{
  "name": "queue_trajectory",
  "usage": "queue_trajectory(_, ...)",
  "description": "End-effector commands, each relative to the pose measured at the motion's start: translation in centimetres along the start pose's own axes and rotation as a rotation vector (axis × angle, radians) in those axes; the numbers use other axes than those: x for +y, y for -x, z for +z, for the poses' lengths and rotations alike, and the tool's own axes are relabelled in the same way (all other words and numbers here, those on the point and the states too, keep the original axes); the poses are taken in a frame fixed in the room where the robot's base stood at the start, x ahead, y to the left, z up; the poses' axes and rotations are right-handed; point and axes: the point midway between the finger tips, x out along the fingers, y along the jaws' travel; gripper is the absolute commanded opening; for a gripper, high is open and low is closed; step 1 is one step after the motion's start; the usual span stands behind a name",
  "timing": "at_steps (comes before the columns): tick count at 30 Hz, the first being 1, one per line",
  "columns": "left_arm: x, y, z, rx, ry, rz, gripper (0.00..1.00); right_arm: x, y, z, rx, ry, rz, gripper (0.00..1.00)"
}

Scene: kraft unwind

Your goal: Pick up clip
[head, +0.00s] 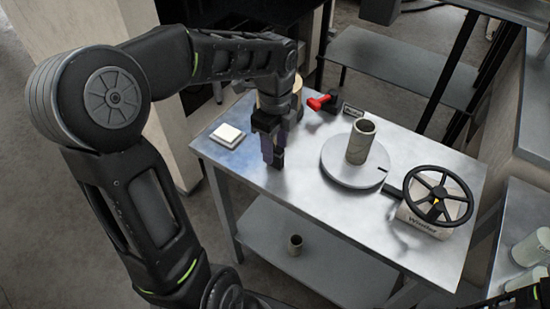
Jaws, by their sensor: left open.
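My left gripper (273,158) points down over the left part of the metal table (310,205), its fingers low near the tabletop. It is open, though the gap between its fingers is hard to make out. No clip can be clearly told apart. A small purple patch shows at the fingers, and I cannot tell whether it is part of the gripper or a thing behind it. A red lever on a black base (322,103) stands at the back, right of the gripper and apart from it. My right gripper is not in view.
A tan roll (266,101) is partly hidden behind my left wrist. A white square block (227,134) lies left. A grey disc (340,174) bears an upright tube (361,141). A black handwheel (437,196) stands right. The table's front middle is clear.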

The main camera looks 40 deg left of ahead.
Motion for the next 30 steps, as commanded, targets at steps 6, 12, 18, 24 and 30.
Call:
queue_trajectory(6, 0.03, -1.32, 0.03, -0.001, -0.001, 0.0, 0.44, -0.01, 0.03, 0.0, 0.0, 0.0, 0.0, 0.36)
queue_trajectory(12, 0.02, -1.3, 0.02, -0.001, -0.001, 0.0, 0.44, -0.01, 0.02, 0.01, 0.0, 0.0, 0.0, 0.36)
queue_trajectory(18, 0.02, -1.28, 0.01, -0.001, -0.001, 0.0, 0.44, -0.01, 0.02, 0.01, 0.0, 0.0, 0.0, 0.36)
queue_trajectory(24, 0.02, -1.27, 0.01, -0.001, -0.001, 0.0, 0.37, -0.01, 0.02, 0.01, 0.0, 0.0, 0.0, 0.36)
queue_trajectory(30, 0.02, -1.27, 0.01, -0.001, -0.001, 0.0, 0.21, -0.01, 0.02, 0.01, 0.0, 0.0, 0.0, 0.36)
